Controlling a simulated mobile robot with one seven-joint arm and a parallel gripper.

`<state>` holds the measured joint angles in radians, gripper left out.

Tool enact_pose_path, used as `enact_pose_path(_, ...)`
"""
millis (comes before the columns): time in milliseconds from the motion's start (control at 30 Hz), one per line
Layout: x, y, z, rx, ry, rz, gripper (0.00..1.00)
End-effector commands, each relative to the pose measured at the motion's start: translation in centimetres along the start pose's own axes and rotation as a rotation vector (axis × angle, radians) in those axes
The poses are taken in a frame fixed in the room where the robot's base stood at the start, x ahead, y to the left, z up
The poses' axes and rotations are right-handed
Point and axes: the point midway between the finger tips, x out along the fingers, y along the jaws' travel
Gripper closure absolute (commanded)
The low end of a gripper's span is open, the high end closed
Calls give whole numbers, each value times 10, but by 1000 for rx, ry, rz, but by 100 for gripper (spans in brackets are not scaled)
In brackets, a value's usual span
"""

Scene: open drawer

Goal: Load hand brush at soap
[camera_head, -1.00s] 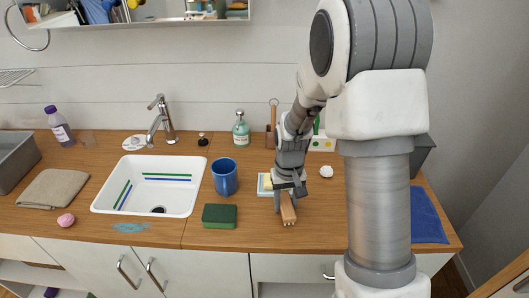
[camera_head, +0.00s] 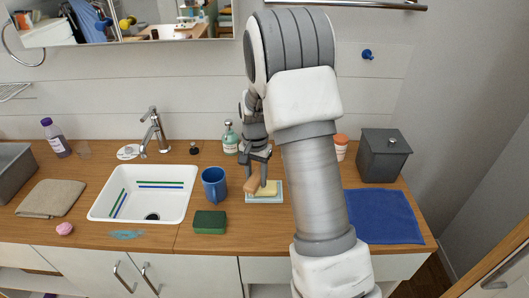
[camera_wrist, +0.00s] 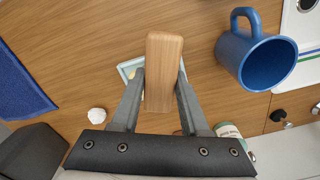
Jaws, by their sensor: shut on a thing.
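My gripper (camera_head: 257,170) is shut on the wooden hand brush (camera_head: 252,184). In the wrist view, the brush (camera_wrist: 163,65) is a plain wooden block clamped between the two fingers of my gripper (camera_wrist: 160,85); its bristles do not show there. A yellow soap (camera_head: 268,188) lies on a pale blue dish (camera_head: 265,200) on the counter. The brush is tilted and overlaps the left part of the soap and dish in the head view; I cannot tell whether it touches the soap. In the wrist view, the brush covers much of the dish (camera_wrist: 124,67).
A blue mug (camera_head: 214,186) stands just left of the dish, beside the sink (camera_head: 142,214). A green sponge (camera_head: 209,222) lies at the front left. A soap bottle (camera_head: 230,138) stands behind. A blue cloth (camera_head: 375,217) and grey bin (camera_head: 382,156) are at the right.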

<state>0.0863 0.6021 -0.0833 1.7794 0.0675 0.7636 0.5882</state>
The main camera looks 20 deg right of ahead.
Motion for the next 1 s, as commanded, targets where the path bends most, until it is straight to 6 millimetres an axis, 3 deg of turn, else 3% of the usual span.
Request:
enact_pose_path(33,-12,2,-12,80,2,-1,100)
enact_pose_path(200,-27,7,-36,288,0,-1,100)
enact_pose_path(433,-31,10,-48,391,0,-1,100)
enact_pose_path(667,-16,10,-48,392,0,-1,100)
enact_pose_path(1000,19,10,-47,390,-1,-1,100)
